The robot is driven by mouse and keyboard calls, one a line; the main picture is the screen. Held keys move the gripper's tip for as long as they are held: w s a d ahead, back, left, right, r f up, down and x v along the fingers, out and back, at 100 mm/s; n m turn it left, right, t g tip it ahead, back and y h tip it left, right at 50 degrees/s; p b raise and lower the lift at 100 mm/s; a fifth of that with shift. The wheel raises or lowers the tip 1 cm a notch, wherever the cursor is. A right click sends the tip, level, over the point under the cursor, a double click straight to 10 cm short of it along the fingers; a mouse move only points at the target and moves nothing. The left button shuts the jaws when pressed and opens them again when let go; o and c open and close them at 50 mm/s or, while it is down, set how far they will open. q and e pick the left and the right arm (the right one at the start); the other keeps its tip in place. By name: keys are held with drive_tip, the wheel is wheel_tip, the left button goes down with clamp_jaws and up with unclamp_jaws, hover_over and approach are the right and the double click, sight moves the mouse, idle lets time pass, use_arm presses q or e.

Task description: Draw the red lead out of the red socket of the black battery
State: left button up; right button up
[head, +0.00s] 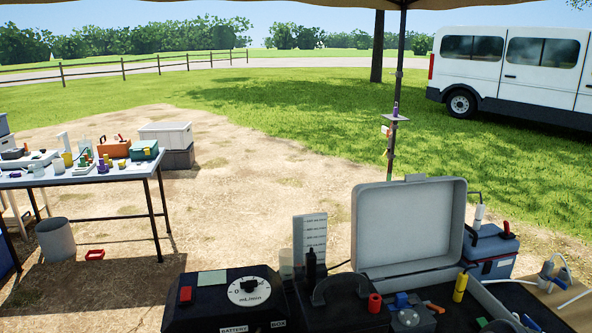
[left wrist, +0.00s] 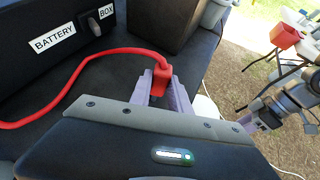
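In the left wrist view, the red lead (left wrist: 88,75) curves across a dark surface from the left edge and ends in a red plug (left wrist: 161,76). The two pale purple fingers of my left gripper (left wrist: 160,92) stand on either side of this plug and look shut on it. The red socket is hidden, so I cannot tell whether the plug sits in it. A plain black block (left wrist: 165,20) just beyond the plug may be the black battery. Grey parts with purple tips (left wrist: 285,112) at the right look like my right gripper; its opening is unclear. The head view shows neither gripper.
A black box labelled BATTERY BOX (left wrist: 60,42) with a switch stands left of the plug. In the head view, a black dial unit (head: 225,298) and an open grey case (head: 408,228) crowd the near worktop. Another table (head: 90,174) stands at the far left.

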use_arm(q)
clamp_jaws()
wheel_tip(320, 180, up, 5)
drive_tip(key=p, duration=0.4)
idle(0.6)
